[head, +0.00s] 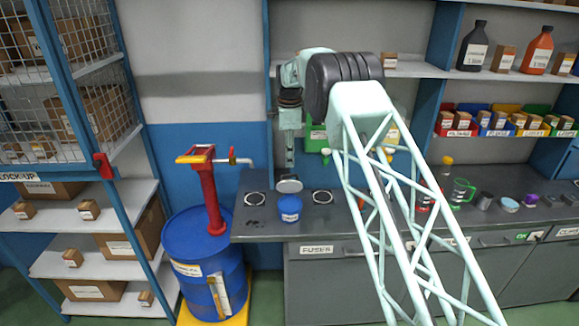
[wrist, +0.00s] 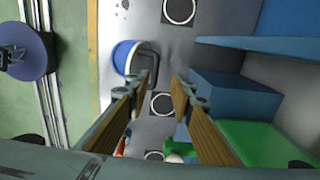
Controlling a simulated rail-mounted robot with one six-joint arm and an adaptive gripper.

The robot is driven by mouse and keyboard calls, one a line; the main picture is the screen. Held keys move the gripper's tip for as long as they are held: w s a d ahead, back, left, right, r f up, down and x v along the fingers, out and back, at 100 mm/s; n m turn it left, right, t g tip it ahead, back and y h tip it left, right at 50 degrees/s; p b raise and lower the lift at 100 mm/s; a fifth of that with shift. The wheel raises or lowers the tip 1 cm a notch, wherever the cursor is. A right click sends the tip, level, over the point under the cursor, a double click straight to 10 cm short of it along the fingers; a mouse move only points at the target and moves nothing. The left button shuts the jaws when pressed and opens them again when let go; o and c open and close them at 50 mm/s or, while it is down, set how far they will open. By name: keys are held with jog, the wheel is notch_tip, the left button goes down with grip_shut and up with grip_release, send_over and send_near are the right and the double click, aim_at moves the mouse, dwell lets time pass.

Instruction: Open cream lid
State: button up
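A small blue tub (head: 290,210) with a pale label stands on the dark bench, left of my arm. A grey round lid-like piece (head: 289,185) shows just behind its top; I cannot tell if the two are joined. In the wrist view the blue tub (wrist: 122,56) is at upper left, with a grey lid-like piece (wrist: 147,63) at its right side, partly behind the left finger. My gripper (head: 290,163) points down above and behind the tub. In the wrist view my gripper (wrist: 160,87) has its fingers apart, with nothing between them.
A blue drum (head: 205,255) with a red pump (head: 212,195) stands left. A green box (head: 317,138) is behind my gripper. Mugs and jars crowd the bench at right.

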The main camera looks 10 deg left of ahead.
jog(key=shift+s+r, duration=0.2)
jog(key=shift+r, duration=2.45)
